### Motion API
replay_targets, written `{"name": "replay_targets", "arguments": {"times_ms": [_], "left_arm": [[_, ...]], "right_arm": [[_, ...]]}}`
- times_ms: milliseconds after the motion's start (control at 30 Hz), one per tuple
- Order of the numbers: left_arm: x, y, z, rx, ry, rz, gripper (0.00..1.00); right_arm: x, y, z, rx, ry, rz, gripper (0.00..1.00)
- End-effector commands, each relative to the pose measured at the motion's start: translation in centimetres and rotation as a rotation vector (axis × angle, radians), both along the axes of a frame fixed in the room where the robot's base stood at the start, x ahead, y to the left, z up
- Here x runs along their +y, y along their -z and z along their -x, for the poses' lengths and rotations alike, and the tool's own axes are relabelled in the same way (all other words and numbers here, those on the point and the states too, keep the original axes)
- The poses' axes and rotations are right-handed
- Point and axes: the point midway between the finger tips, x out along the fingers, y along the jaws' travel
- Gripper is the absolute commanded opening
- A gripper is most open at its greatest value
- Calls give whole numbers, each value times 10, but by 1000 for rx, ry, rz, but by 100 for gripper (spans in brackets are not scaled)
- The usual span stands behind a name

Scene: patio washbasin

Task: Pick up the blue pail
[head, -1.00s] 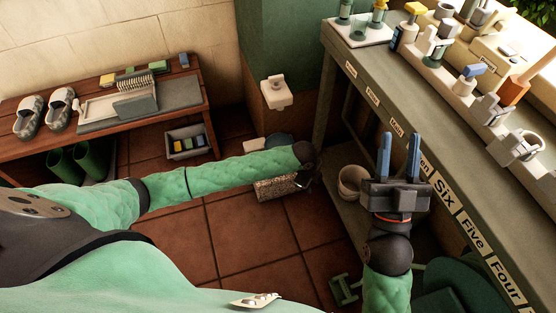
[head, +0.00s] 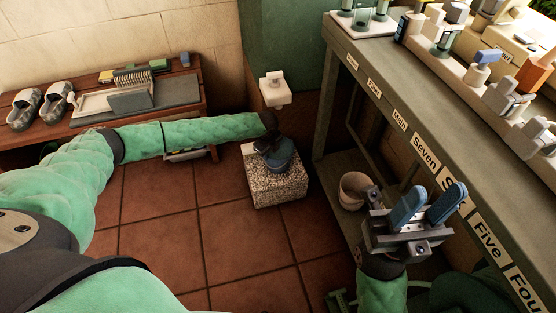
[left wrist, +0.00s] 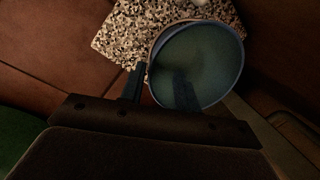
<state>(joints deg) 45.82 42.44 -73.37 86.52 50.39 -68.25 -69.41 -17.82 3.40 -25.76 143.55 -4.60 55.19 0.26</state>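The blue pail (head: 284,157) stands on a speckled stone block (head: 280,188) on the floor in the head view, partly hidden by my left gripper (head: 268,143). In the left wrist view the pail (left wrist: 205,55) shows its round open mouth from above. My left gripper (left wrist: 160,82) is open at the pail's near left rim. One finger is outside the rim and the other overlaps the mouth; I cannot tell how deep it reaches or whether either touches. My right gripper (head: 436,203) is open and empty beside the long counter.
The labelled counter (head: 400,120) runs along the right, with dispensers on top and a pale bucket (head: 354,190) on its lower shelf. A wooden bench (head: 190,78) stands at the back left. A white wall fixture (head: 274,90) is behind the pail. Tiled floor in front is clear.

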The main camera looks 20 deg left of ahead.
Motion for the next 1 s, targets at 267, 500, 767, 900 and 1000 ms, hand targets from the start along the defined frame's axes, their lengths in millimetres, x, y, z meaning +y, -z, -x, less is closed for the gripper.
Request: {"name": "replay_targets", "arguments": {"times_ms": [267, 500, 767, 900, 1000], "left_arm": [[2, 23, 0, 0, -1, 0, 32], [4, 55, -1, 1, -1, 0, 32], [4, 61, -2, 0, 0, 1, 32], [4, 61, -2, 0, 0, 1, 16], [4, 61, -2, 0, 0, 1, 0]], "right_arm": [[2, 6, 0, -2, -17, -8, 36], [5, 12, -2, -7, -45, -21, 36], [7, 10, -2, -8, -57, -25, 36], [7, 10, -2, -7, -57, -26, 36], [7, 11, -2, -7, -57, -26, 36]]}}
